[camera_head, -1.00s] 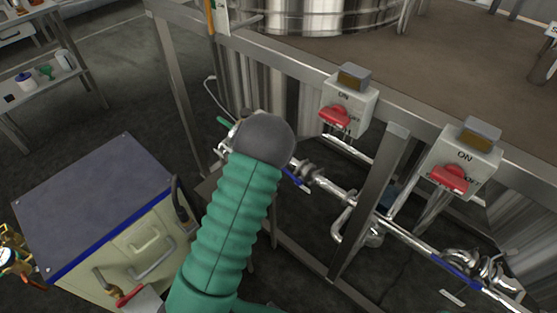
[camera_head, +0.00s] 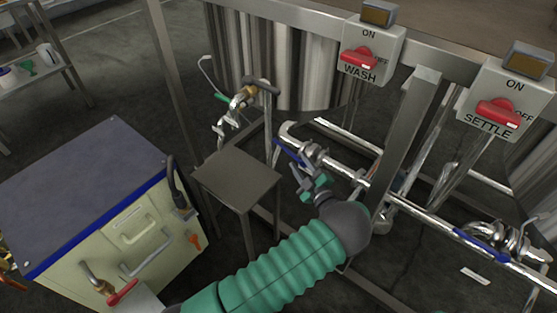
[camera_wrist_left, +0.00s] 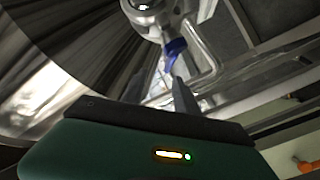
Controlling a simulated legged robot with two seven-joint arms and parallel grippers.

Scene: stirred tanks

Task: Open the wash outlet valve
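The wash outlet valve shows its blue handle (camera_head: 289,152) on the steel pipe below the wash tank (camera_head: 280,70). The blue handle also shows in the left wrist view (camera_wrist_left: 174,48), near the top middle. My left gripper (camera_head: 308,177) is just to the right of and below the handle in the head view, beside the pipe. In the left wrist view one dark finger (camera_wrist_left: 183,97) points up toward the handle, with a small gap apparent. The finger spacing is unclear. My right gripper is not in view.
The WASH switch box (camera_head: 372,50) and SETTLE switch box (camera_head: 505,100) hang on the frame. A steel post (camera_head: 405,130) stands right of the gripper. A small grey table (camera_head: 237,180) and a cream cabinet (camera_head: 95,195) are left. Another blue handle (camera_head: 482,246) is lower right.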

